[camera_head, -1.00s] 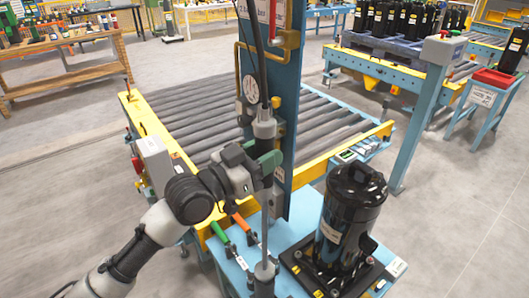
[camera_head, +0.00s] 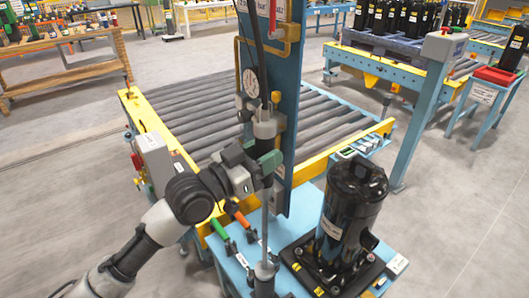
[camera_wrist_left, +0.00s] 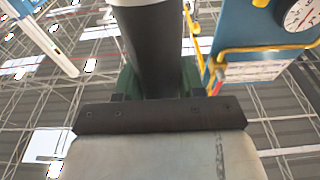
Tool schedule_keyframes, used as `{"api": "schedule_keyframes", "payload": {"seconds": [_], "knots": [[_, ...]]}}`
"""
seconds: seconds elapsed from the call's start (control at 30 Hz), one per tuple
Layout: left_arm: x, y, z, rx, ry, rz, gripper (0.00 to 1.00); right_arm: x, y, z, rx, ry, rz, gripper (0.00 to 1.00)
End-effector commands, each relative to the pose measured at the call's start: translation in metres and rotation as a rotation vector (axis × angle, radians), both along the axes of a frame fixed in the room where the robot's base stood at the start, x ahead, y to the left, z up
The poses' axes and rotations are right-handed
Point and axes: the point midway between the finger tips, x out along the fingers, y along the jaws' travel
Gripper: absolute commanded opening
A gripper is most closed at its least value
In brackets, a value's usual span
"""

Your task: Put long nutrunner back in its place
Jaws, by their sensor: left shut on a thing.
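The long nutrunner (camera_head: 265,131) stands upright, with a grey body, a long thin shaft and a cable running up from its top. My left gripper (camera_head: 268,163) is shut around its body, in front of the blue column (camera_head: 283,185). In the left wrist view, the dark round body of the nutrunner (camera_wrist_left: 152,50) rises between green finger parts. The shaft runs down to a grey socket over a dark holder (camera_head: 264,288) at the front of the blue table. I cannot tell whether its lower end is seated there. My right gripper is out of view.
A black compressor (camera_head: 350,205) stands on the blue table to the right. Green-handled (camera_head: 219,231) and orange-handled (camera_head: 238,214) tools sit left of the shaft. A roller conveyor (camera_head: 190,120) lies behind. A pressure gauge (camera_head: 250,84) is on the column.

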Motion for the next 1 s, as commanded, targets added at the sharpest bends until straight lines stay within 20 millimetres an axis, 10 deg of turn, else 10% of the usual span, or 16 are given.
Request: {"api": "schedule_keyframes", "payload": {"seconds": [0.47,0.5,0.67,1.0], "knots": [[0.0,0.0,-0.005,-0.006,-0.008,0.0,0.0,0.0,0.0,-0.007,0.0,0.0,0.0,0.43],[0.0,0.0,-0.004,-0.006,-0.008,0.0,0.44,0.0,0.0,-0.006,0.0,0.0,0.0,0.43],[0.0,0.0,-0.005,-0.004,-0.005,0.0,0.68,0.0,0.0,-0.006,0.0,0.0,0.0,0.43],[-0.002,0.003,-0.012,0.004,0.004,0.001,0.69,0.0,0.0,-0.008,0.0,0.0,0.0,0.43]]}}
